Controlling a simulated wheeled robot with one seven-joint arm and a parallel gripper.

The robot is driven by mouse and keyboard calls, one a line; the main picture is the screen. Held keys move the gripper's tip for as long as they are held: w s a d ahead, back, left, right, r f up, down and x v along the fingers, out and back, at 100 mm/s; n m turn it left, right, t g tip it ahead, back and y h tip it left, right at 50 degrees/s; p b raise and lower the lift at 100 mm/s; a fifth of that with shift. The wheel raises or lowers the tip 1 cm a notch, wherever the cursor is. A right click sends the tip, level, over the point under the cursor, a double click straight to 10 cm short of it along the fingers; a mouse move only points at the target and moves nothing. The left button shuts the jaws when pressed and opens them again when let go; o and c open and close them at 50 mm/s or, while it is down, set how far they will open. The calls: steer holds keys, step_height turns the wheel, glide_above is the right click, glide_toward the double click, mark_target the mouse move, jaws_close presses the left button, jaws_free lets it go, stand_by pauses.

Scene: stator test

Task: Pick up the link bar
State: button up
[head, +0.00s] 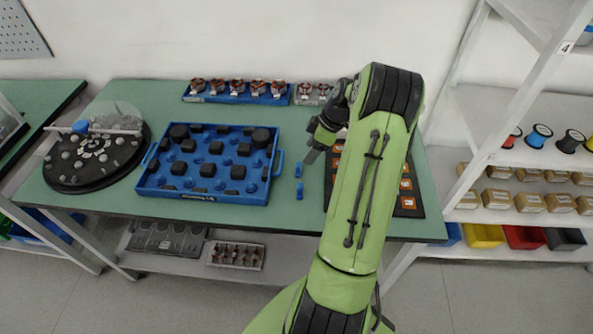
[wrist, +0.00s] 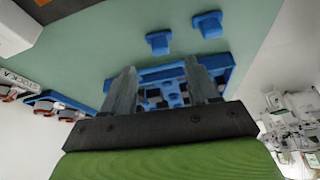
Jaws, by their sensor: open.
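My gripper (head: 312,154) is above the green table, just right of the blue tray, its fingers pointing down and left. In the wrist view its two fingers (wrist: 160,84) stand apart with nothing held between them. Two small blue pieces (head: 299,179) lie on the table right of the tray; they also show in the wrist view (wrist: 158,42), beyond the fingertips. A pale bar (head: 112,130) with a blue knob lies across the round black plate (head: 72,183) at the left. I cannot tell for certain which of these is the link bar.
The blue tray (head: 203,198) holds several black and blue parts. Blue rack (head: 233,99) with copper-wound parts stands at the back. A dark mat (head: 407,207) with orange squares lies behind my arm. White shelves (head: 511,157) stand at the right. Bare table shows around the tray.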

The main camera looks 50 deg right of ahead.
mark_target(300, 164)
steer(key=b+x, duration=0.1)
steer(key=x, duration=0.7)
steer(key=shift+w, duration=0.1)
steer(key=shift+r, duration=0.1)
steer(key=shift+c, duration=0.6)
steer(key=c, duration=0.9)
jaws_close()
steer(key=shift+r, duration=0.15)
